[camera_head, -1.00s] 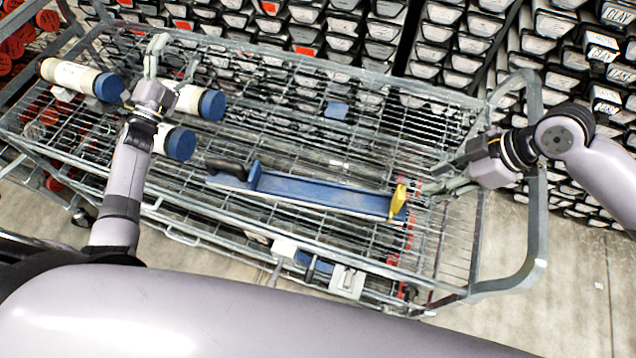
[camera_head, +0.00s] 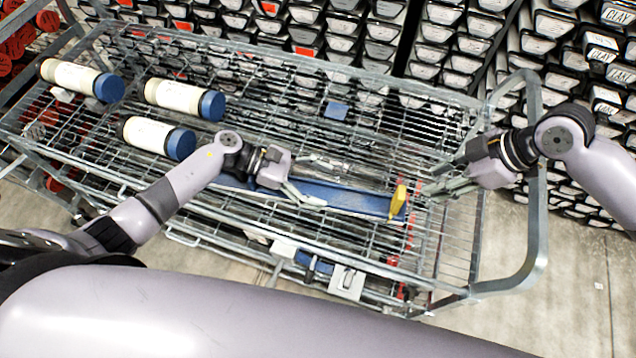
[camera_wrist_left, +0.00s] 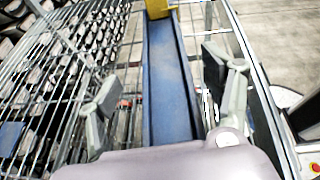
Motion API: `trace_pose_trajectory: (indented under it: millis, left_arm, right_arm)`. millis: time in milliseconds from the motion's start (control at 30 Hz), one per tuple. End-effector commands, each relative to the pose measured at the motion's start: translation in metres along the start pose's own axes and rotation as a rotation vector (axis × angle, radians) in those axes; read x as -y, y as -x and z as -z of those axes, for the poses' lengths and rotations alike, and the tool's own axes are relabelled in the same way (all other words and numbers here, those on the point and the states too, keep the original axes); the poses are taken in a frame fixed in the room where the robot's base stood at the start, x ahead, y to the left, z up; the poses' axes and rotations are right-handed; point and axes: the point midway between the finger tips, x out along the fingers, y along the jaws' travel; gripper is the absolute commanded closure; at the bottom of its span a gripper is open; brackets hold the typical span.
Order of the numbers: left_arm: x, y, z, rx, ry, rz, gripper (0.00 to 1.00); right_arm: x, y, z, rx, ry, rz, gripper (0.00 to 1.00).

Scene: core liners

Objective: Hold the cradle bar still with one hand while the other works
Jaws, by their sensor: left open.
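The blue cradle bar (camera_head: 350,198) lies on the wire cart with a yellow piece (camera_head: 398,200) at its right end. Its left end is partly hidden behind my left arm. In the left wrist view, my open left gripper (camera_wrist_left: 158,85) has a finger on each side of the blue bar (camera_wrist_left: 170,80), with visible gaps and the yellow piece (camera_wrist_left: 158,8) beyond. My right gripper (camera_head: 443,180) is just right of the yellow piece, its fingers apart and apparently empty.
Three white cylinders with blue caps, one of them the lower cylinder (camera_head: 150,135), lie on the left of the cart. The cart's grey rail and tall handle (camera_head: 535,200) surround the work area. A small blue block (camera_head: 336,110) lies behind the bar. Racks of labelled boxes stand behind.

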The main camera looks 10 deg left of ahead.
Motion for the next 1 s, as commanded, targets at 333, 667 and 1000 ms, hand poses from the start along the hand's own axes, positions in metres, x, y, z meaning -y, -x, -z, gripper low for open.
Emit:
trace_pose_trajectory:
  millis: [333,667,1000]
  left_arm:
    - [0.005,-0.043,0.003,-0.012,-0.023,0.015,0.27]
    - [0.004,-0.074,0.004,-0.013,-0.021,0.013,0.27]
    - [0.004,-0.075,0.004,-0.014,-0.021,0.012,0.31]
  right_arm:
    - [0.0,0.0,0.0,0.0,0.0,0.0,0.67]
    - [0.0,0.0,0.0,0.0,0.0,0.0,0.67]
    - [0.0,0.0,0.0,0.0,0.0,0.0,0.67]
